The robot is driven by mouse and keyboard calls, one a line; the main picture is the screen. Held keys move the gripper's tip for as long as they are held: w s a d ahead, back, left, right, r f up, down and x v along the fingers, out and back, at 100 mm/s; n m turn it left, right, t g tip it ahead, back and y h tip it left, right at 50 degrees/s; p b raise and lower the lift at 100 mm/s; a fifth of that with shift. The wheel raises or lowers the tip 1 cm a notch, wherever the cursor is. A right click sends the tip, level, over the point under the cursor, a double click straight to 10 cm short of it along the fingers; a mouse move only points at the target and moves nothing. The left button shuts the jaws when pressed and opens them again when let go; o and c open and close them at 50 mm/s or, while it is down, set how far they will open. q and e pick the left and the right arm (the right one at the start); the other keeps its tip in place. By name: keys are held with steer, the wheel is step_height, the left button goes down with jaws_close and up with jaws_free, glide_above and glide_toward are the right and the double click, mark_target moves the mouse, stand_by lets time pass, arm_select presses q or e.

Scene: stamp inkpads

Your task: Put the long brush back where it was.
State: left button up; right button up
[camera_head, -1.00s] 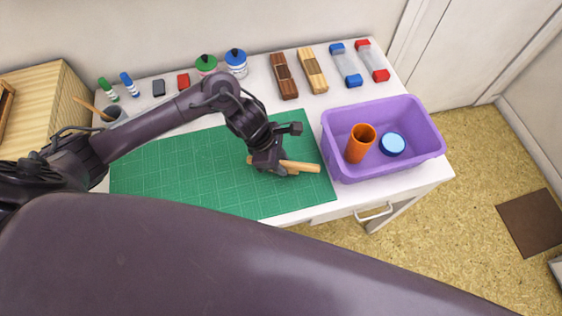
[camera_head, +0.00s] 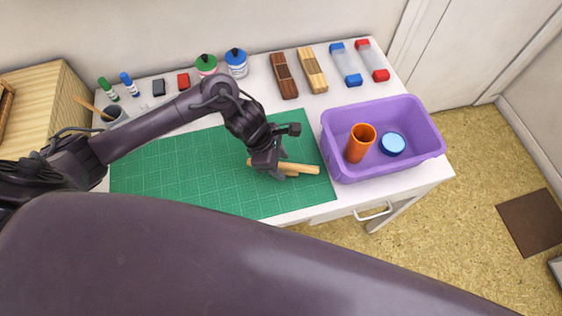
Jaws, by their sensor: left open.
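A light wooden piece (camera_head: 306,169), long and thin, lies on the green cutting mat (camera_head: 190,165) near its right end; I cannot tell for sure whether it is a brush. My left gripper (camera_head: 282,165) is open over the middle of this piece, with its fingers close around or beside it. The gripper hides part of the piece. A dark grey cup (camera_head: 116,113) at the left of the table holds a thin wooden stick (camera_head: 88,105) that leans out to the left. My right gripper is not in view.
Ink bottles (camera_head: 236,63), a dark wooden block (camera_head: 283,76), a light one (camera_head: 313,70) and clear cases (camera_head: 346,64) line the back. The mat's left part looks clear.

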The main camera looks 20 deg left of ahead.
arm_select(q)
steer(key=v, duration=1.1)
steer(key=shift+r+b, duration=0.2)
steer(key=shift+b, duration=0.2)
steer(key=shift+s, duration=0.1)
